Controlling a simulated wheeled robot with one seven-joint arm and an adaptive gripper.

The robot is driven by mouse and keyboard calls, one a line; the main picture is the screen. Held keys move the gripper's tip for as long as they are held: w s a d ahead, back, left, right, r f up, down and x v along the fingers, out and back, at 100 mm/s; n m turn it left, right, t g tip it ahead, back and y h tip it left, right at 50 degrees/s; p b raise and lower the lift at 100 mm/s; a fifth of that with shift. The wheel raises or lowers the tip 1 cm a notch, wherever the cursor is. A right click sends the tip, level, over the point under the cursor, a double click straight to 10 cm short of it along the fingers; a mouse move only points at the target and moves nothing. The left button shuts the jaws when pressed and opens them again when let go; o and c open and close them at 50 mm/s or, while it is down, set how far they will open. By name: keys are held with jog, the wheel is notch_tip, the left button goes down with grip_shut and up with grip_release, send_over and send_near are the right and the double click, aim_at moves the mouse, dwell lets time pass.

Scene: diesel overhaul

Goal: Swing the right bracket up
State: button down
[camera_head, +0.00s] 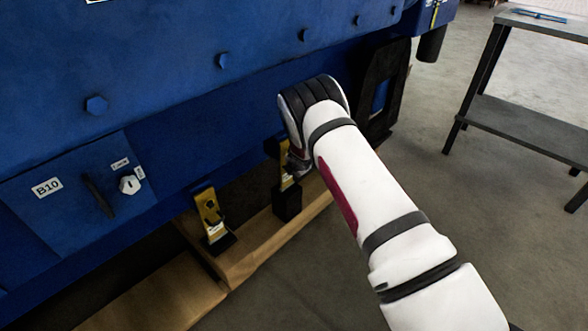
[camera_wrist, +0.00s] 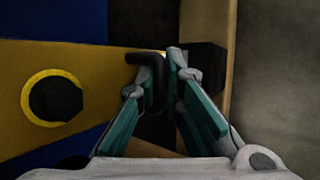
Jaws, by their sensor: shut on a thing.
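The right bracket (camera_head: 287,181) is a yellow plate with a black block at its lower end, below the blue engine housing in the head view. In the wrist view the bracket (camera_wrist: 103,72) fills the left side, with a black bolt in a yellow ring. My gripper (camera_wrist: 160,82) is shut on the bracket's dark bent handle (camera_wrist: 157,68), which shows between the fingers. In the head view my gripper (camera_head: 294,165) is at the bracket, partly hidden by my wrist. The left bracket (camera_head: 210,211) is a similar yellow plate hanging to the left.
The blue engine housing (camera_head: 180,80) with several bolts rises above the brackets. Wooden beams (camera_head: 255,250) lie beneath them. A dark metal table (camera_head: 525,125) stands at the right, with open floor (camera_head: 470,220) in between.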

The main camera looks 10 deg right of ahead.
jog(key=shift+w+a+r, duration=0.15)
jog(key=shift+a+r, duration=0.05)
jog(key=c, duration=2)
grip_release()
jog(key=shift+o, duration=0.2)
jog(key=shift+f, duration=0.1)
jog(key=v, duration=1.2)
jog(key=shift+d, duration=0.15)
